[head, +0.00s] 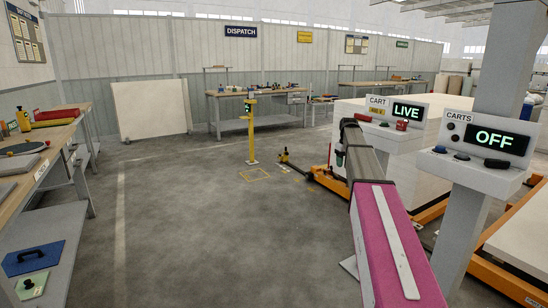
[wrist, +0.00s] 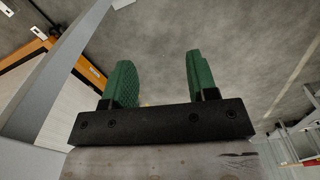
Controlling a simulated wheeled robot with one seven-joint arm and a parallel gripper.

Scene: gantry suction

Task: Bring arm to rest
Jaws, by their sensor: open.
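My arm (head: 395,240), with a magenta link, reaches up and forward from the lower right of the head view. Its far end is beside the control panel marked LIVE. In the wrist view my gripper (wrist: 160,78) has two green ribbed fingers set wide apart on a black bar. It is open, with only grey floor visible between the fingers. In the head view the fingers are mostly hidden behind the arm.
The CART panel reads LIVE (head: 408,111), close right of my arm; the CARTS panel reads OFF (head: 493,141) on a grey post. Orange cart frames (head: 328,180) stand behind. A yellow post (head: 251,130) stands mid-floor. A workbench (head: 45,150) lines the left. Middle floor is clear.

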